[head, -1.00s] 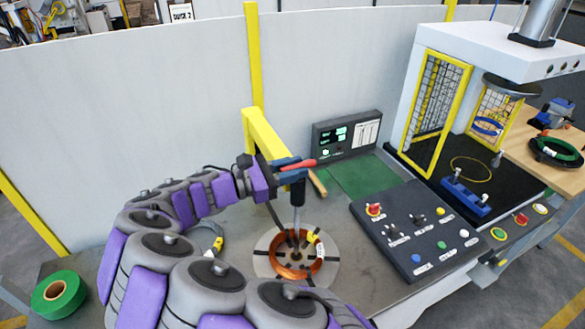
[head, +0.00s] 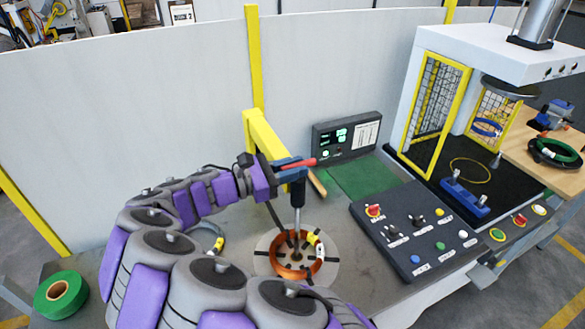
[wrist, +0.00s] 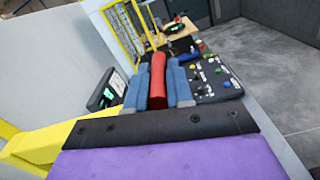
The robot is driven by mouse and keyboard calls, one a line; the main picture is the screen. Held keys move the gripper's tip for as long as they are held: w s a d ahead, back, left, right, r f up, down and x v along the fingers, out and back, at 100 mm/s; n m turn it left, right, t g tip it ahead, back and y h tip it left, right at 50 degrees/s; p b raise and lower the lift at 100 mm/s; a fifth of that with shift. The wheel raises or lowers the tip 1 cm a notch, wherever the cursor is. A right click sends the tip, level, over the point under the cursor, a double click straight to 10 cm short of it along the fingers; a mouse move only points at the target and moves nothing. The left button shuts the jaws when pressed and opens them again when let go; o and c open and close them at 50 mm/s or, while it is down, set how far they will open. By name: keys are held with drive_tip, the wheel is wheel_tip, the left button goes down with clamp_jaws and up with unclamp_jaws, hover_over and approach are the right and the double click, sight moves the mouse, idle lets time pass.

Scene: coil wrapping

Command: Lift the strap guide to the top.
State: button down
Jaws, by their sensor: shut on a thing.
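The strap guide shows as a red handle (head: 306,163) joined to a dark block (head: 297,186) on an upright metal rod (head: 297,218) above the copper coil (head: 280,262). My gripper (head: 291,165) is shut on the red handle. In the wrist view, the blue fingers (wrist: 158,98) press on both sides of the red handle (wrist: 158,78). The coil sits on a round pale plate (head: 328,272), with a yellow-and-white tag (head: 316,242) at its right rim. The fingers hide part of the handle.
A yellow arm (head: 265,135) stands behind the gripper. A display box (head: 345,136) is behind right, and a dark control panel (head: 415,230) lies to the right. Green tape (head: 62,295) is at the left. A caged press (head: 500,60) stands farther right.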

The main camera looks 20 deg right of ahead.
wheel_tip(320, 180, up, 22)
drive_tip(key=p, duration=1.9)
drive_tip(key=shift+w+f, duration=0.1)
drive_tip(key=c, duration=1.1)
unclamp_jaws()
drive_tip(key=shift+w+f, duration=0.1)
drive_tip(key=shift+o, duration=0.2)
drive_tip(key=shift+a, duration=0.1)
drive_tip(key=a+p, duration=0.2)
drive_tip(key=a, duration=1.3)
drive_tip(key=shift+r+p, duration=0.2)
drive_tip(key=shift+p, duration=0.15)
